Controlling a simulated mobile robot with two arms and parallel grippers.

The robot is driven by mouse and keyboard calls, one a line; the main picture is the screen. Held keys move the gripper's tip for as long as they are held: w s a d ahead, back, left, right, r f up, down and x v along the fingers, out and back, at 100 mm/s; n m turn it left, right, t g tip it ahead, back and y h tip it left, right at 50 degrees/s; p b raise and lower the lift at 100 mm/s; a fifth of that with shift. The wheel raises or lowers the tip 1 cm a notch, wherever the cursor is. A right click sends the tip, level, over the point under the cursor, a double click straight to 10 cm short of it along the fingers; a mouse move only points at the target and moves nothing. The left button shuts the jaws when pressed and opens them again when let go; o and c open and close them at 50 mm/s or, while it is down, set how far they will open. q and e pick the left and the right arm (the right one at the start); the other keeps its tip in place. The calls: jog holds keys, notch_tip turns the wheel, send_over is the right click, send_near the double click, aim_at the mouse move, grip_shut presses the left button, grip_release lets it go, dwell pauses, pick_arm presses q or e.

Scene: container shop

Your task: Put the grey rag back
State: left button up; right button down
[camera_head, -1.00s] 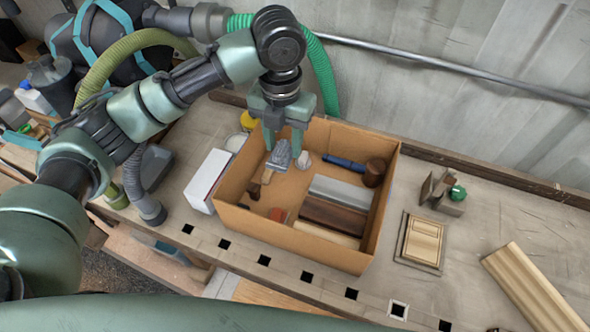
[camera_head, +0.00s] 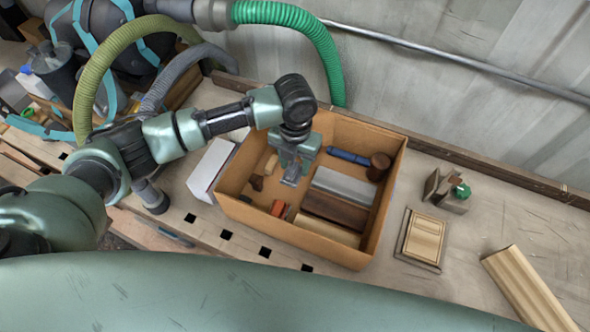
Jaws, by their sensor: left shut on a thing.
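My left gripper (camera_head: 294,165) points down inside the open cardboard box (camera_head: 235,208), in its back left part. It is shut on the grey rag (camera_head: 292,178), a small grey crumpled piece that shows just below the fingers. I cannot tell whether the rag touches the box floor. The fingers hide part of the rag and the box floor behind it. My right gripper is not in view.
The box also holds a blue-handled mallet (camera_head: 377,168), a grey block (camera_head: 343,186), a dark brown block (camera_head: 334,212), and a red piece (camera_head: 279,208). A white box (camera_head: 208,168) stands close on the left.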

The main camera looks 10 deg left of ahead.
aim_at(295, 173)
pick_arm(q)
notch_tip(295, 173, down, 4)
jog(key=shift+r, duration=0.25)
jog(key=shift+f, duration=0.35)
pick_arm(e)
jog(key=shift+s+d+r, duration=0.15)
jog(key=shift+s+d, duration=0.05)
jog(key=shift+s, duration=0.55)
pick_arm(q)
jog(key=shift+f, duration=0.15)
jog(key=o, duration=0.9)
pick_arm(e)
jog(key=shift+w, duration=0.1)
